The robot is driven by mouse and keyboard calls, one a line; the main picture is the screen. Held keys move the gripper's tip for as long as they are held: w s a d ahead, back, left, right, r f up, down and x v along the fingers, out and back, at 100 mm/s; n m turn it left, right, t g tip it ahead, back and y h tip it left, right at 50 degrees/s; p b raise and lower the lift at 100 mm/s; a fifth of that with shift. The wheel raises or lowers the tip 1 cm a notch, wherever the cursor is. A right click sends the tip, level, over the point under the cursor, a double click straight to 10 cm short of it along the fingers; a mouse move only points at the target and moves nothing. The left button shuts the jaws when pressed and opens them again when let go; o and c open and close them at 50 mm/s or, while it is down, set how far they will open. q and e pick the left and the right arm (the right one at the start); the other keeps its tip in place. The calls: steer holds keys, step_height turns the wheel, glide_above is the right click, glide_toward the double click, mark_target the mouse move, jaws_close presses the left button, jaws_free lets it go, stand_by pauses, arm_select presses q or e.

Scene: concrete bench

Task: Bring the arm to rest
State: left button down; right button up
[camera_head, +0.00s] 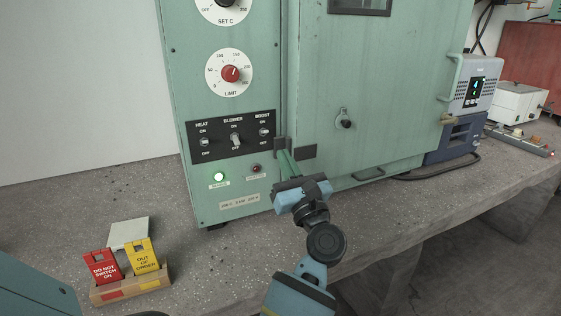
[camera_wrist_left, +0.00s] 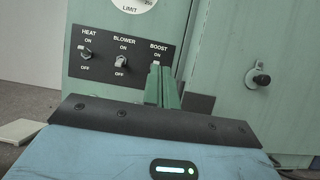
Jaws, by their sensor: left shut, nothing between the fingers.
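My left gripper (camera_head: 286,160) is shut and empty. Its arm comes up from the bottom middle of the head view, and the fingers point at the front of the green oven cabinet (camera_head: 390,100). In the left wrist view the closed green fingers (camera_wrist_left: 162,85) stand just below and in front of the BOOST switch on the black switch panel (camera_wrist_left: 118,58). I cannot tell whether they touch the cabinet. My right gripper does not show.
A cardboard holder (camera_head: 130,292) with a red tag (camera_head: 102,267) and a yellow tag (camera_head: 143,256) stands at the lower left on the speckled bench (camera_head: 60,215). A green lamp (camera_head: 218,177) is lit on the cabinet. A blue-grey device (camera_head: 470,95) stands to the right.

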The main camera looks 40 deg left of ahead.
arm_select(q)
steer(key=shift+s+d, duration=0.1)
steer(key=shift+d, duration=0.2)
stand_by(0.4)
